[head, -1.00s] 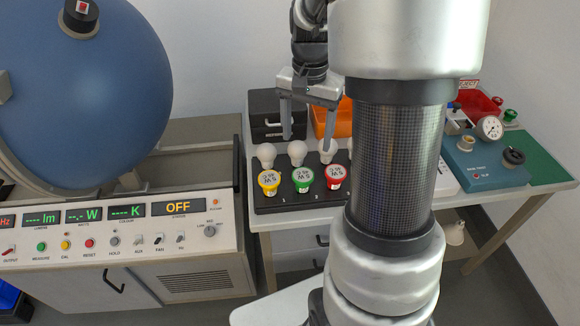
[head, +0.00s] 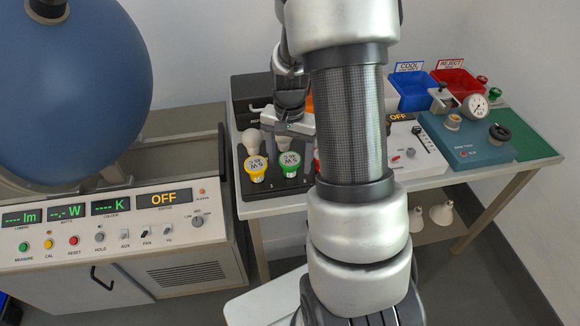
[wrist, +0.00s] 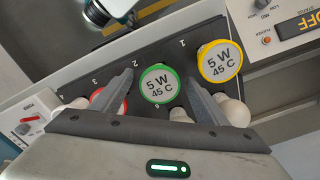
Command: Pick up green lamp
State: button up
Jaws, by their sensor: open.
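In the wrist view the green lamp (wrist: 159,88) shows between the two spread fingers of my gripper (wrist: 158,76), apart from both. The yellow lamp (wrist: 219,61) is to the right there and the red lamp (wrist: 103,98) is partly behind the left finger. My gripper (head: 288,133) is open and empty above the rack.
White bulbs (head: 251,140) stand in the rack's back row, close to the fingers. A control panel (head: 128,232) and blue sphere (head: 75,65) are at left. A blue bin (head: 412,92), red bin (head: 458,84) and teal device (head: 465,140) are at right.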

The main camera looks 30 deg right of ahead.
jog(key=shift+f, duration=0.1)
jog(key=c, duration=1.2)
jog(key=shift+o, duration=0.2)
